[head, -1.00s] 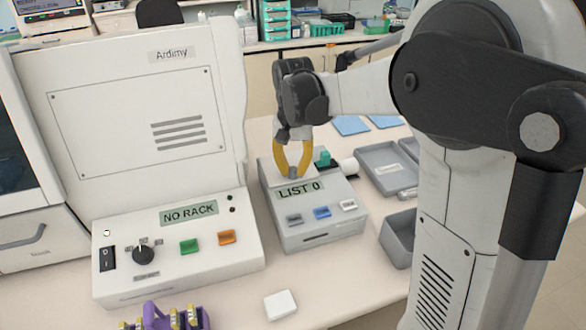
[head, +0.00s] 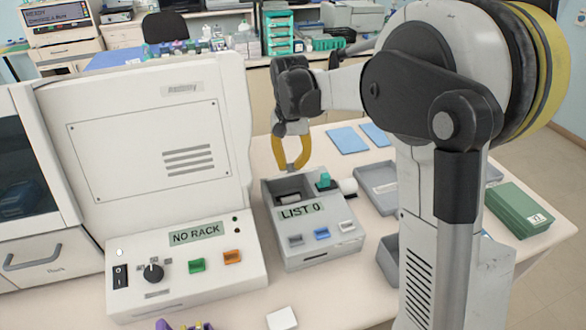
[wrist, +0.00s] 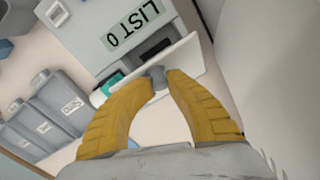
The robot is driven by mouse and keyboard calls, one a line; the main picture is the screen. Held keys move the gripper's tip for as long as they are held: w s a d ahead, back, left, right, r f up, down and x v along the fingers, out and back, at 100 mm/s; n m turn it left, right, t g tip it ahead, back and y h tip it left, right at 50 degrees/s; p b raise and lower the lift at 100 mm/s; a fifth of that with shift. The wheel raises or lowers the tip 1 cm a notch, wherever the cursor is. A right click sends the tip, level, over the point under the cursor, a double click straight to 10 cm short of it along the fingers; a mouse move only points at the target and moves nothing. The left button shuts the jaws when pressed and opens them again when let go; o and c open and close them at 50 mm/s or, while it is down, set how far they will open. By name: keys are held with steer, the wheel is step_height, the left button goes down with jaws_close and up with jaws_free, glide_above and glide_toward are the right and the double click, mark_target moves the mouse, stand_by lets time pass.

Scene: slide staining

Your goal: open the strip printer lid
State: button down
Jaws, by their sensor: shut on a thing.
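The strip printer (head: 318,252) is the small grey box with the "LIST 0" display. In the wrist view the white lid (wrist: 188,60) is tilted up off the printer body (wrist: 120,15). My gripper (head: 292,168) is at the back edge of the printer. In the wrist view its yellow fingertips (wrist: 160,82) are shut on the lid's grey knob (wrist: 157,72). In the head view the lid itself is hardly visible behind the fingertips.
A large white machine (head: 150,130) with a "NO RACK" panel stands close on the left. A teal piece (head: 323,181) and a white roll (head: 348,187) are at the printer's right. Grey trays (head: 376,189) lie farther right. A white block (head: 282,318) lies in front.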

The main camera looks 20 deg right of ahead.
steer(key=w, duration=0.1)
steer(key=w+r+p, duration=0.1)
steer(key=shift+w+a+r, duration=0.1)
steer(key=shift+w+r, duration=0.05)
steer(key=shift+w, duration=0.2)
steer(key=shift+w+r+p, duration=0.15)
steer(key=shift+w+p, duration=0.25)
steer(key=shift+w, duration=0.35)
steer(key=shift+w+p, duration=0.45)
steer(key=shift+w, duration=1.4)
steer(key=c, duration=1.3)
jaws_free()
steer(key=shift+w+d+f, duration=0.1)
steer(key=shift+d+f, duration=0.1)
steer(key=shift+d, duration=0.1)
step_height(320, 180, up, 12)
steer(key=shift+a, duration=0.1)
